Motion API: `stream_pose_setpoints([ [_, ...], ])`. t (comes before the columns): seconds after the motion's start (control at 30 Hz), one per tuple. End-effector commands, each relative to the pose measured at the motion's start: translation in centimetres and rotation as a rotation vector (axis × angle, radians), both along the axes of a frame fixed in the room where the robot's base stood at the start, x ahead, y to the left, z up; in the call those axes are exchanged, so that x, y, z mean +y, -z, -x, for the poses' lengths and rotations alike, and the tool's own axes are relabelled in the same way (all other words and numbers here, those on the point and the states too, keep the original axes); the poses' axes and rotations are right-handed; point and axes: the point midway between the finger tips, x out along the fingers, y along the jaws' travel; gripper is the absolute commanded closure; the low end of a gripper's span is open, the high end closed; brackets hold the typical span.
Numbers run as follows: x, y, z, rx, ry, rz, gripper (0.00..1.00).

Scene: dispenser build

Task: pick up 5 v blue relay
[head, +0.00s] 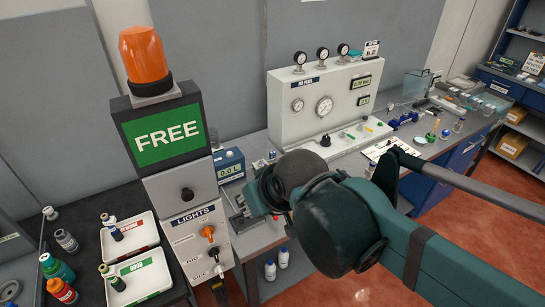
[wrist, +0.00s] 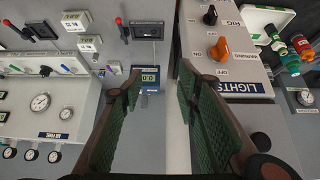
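I cannot pick out a 5 V blue relay for certain in either view. My gripper (wrist: 160,86) is open in the wrist view, with two dark fingers with green ribbed pads and nothing between them. Just beyond the fingertips is a small blue box with a lit display (wrist: 150,76). It looks like the blue box (head: 230,165) on the bench in the head view, beside the grey lights column.
The lights column (head: 200,220) carries a green FREE screen (head: 163,135) and an orange lamp (head: 145,56). A gauge panel (head: 315,100) stands at the back. White trays (head: 130,238) with bottles are at left. Small tools and a blue item (head: 403,119) lie along the right bench.

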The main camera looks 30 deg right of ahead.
Motion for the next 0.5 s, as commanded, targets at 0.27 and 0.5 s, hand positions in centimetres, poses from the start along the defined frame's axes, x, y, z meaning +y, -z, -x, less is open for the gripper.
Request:
stream_pose_setpoints([
  [0.27,0.00,0.00,0.00,0.000,0.000,0.000,0.68],
  [0.5,-0.24,-0.35,-0.63,0.008,0.018,-0.006,0.68],
])
